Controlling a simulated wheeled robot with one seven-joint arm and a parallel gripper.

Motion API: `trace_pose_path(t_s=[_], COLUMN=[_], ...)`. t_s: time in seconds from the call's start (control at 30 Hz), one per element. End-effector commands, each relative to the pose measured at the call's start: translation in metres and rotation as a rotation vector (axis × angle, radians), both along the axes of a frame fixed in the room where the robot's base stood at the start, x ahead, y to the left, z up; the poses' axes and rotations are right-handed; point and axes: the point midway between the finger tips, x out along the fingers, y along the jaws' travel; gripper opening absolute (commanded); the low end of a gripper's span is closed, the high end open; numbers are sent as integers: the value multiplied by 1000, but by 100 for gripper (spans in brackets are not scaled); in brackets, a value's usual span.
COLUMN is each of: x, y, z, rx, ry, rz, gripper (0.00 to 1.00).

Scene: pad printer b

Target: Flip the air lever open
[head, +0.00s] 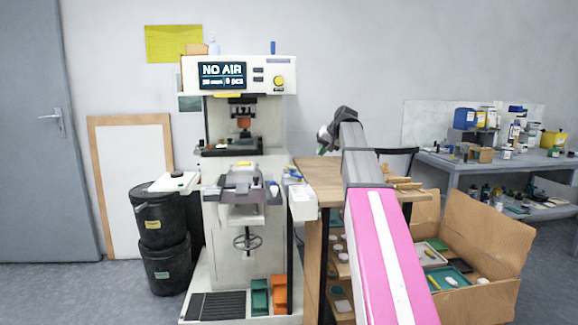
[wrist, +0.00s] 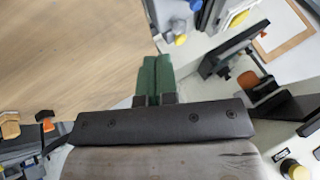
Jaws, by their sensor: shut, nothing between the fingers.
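The pad printer (head: 240,75) stands left of centre in the head view, and its display (head: 222,75) reads "NO AIR". A small upright blue piece (head: 272,47) rises from its top right; it may be the air lever, but I cannot tell for sure. My gripper (head: 322,145) is to the right of the printer's column, above the wooden bench, apart from the blue piece. In the wrist view my gripper's green fingers (wrist: 155,75) are together with nothing between them. The printer's orange pad (wrist: 247,80) shows to their right.
A wooden bench top (head: 320,172) is beside the printer on the right. An open cardboard box (head: 490,255) stands on the floor at the right. Black bins (head: 160,215) stand left of the printer. A yellow knob (head: 279,81) is on the printer's front panel.

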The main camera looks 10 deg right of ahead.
Motion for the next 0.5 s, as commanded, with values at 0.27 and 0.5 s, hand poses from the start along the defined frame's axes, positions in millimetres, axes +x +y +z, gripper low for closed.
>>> trace_pose_path(t_s=[0.27,0.5], x=[0,4], y=[0,3], z=[1,-6], rx=[1,1], ry=[-1,1], rz=[0,1], gripper=[0,0])
